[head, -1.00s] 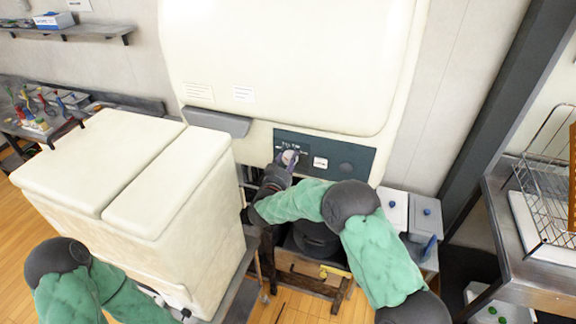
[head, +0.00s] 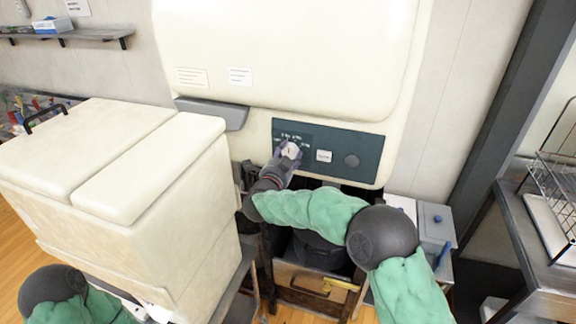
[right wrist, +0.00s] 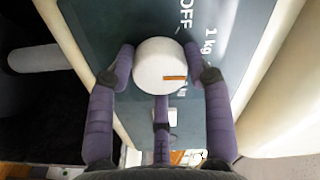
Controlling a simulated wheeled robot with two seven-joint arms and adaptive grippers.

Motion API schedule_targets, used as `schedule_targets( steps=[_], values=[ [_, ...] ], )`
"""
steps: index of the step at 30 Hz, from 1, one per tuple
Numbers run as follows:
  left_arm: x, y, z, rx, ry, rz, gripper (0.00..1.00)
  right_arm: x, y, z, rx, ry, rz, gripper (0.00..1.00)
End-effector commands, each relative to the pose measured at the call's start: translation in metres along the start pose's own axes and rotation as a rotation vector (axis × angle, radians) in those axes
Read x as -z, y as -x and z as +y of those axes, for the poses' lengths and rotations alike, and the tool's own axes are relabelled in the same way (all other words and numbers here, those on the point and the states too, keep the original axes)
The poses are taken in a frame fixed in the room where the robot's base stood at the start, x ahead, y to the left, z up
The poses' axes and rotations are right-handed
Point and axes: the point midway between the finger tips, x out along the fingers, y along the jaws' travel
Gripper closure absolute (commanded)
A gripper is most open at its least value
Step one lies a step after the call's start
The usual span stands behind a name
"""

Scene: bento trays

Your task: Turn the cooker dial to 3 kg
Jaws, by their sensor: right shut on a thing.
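The cooker dial (head: 291,150) is a round white knob with an orange mark, at the left of the dark control panel (head: 337,146). My right gripper (head: 287,157) is at the dial, its purple fingers shut around the knob. In the right wrist view, the dial (right wrist: 160,66) sits between the gripper's fingers (right wrist: 160,70). Its orange mark points right, toward a "kg" label partly hidden by a finger; its number cannot be read. "OFF" and "1 kg" show further up the panel. My left arm enters at lower left; its gripper is not in view.
The large cream cooker (head: 290,50) fills the upper middle. A cream lidded bin (head: 130,200) stands close at left. A white button (head: 323,156) and a dark round knob (head: 351,160) are right of the dial. A metal table with a wire rack (head: 560,185) stands at right.

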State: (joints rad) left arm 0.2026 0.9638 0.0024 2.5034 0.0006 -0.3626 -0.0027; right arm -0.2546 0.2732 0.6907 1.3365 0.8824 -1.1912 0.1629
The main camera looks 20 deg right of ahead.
Motion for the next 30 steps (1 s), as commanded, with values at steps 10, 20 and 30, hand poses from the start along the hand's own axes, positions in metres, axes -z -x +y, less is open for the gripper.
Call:
schedule_targets(
  steps=[10,20,30],
  values=[
    [0.002,-0.050,-0.018,0.000,0.000,0.000,1.00,-0.004,0.000,0.006,-0.002,-0.329,-0.002,0.81],
    [0.003,-0.090,-0.032,0.000,0.000,0.000,1.00,-0.004,0.000,0.006,-0.002,-0.637,-0.001,0.81],
    [0.004,-0.120,-0.043,0.000,0.000,0.000,1.00,-0.003,0.000,0.005,-0.004,-0.889,-0.002,0.81]
  ],
)
